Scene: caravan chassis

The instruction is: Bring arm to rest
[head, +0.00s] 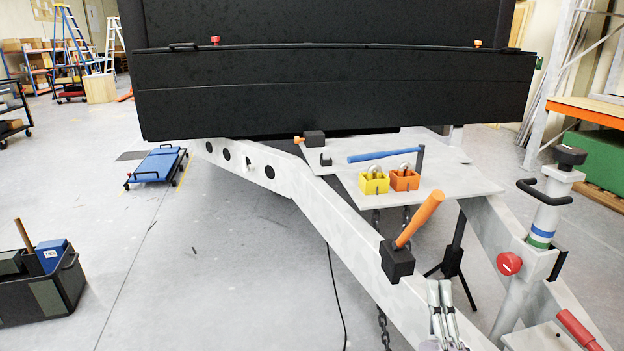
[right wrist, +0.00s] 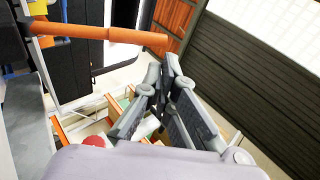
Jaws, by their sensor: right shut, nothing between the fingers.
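My right gripper (head: 441,286) is at the bottom of the head view, in front of the pale frame beam (head: 335,217). Its grey fingers are together and hold nothing. My left gripper is not in view.
A jockey-wheel post (head: 545,215) with a red knob (head: 509,263) stands right. A black tote (head: 45,290) is lower left. The floor between is mostly clear.

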